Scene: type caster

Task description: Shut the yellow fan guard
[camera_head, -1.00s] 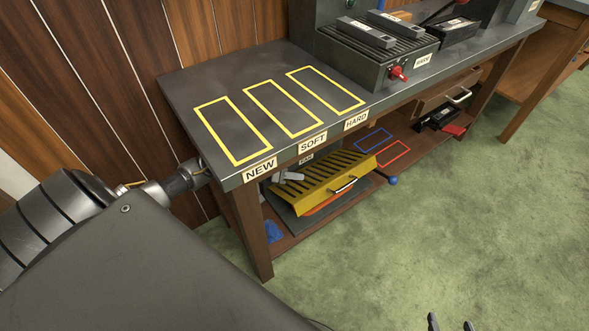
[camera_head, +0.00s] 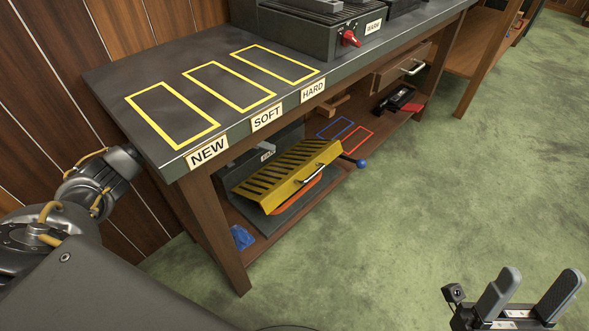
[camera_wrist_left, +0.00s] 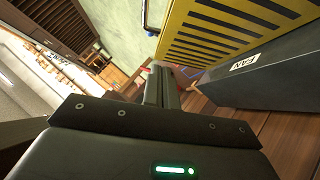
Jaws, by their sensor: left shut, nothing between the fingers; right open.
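The yellow slotted fan guard (camera_head: 287,175) with a silver handle is tilted over the dark fan unit (camera_head: 298,210) on the lower shelf. An orange-red part shows under its front edge, so a gap is visible there. In the left wrist view the guard (camera_wrist_left: 215,42) is at upper right, beside the grey housing (camera_wrist_left: 285,78) labelled FAN. My left gripper (camera_wrist_left: 160,85) is shut and empty, close to the guard's left side in that view; contact cannot be told. The bench hides it in the head view. My right gripper (camera_head: 530,290) is open and empty over the green floor.
The workbench top (camera_head: 150,75) overhangs the shelf, and its front leg (camera_head: 212,235) stands left of the fan. A blue ball knob (camera_head: 361,163) sticks out right of the guard. A blue crumpled item (camera_head: 241,238) lies on the shelf. The floor in front is free.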

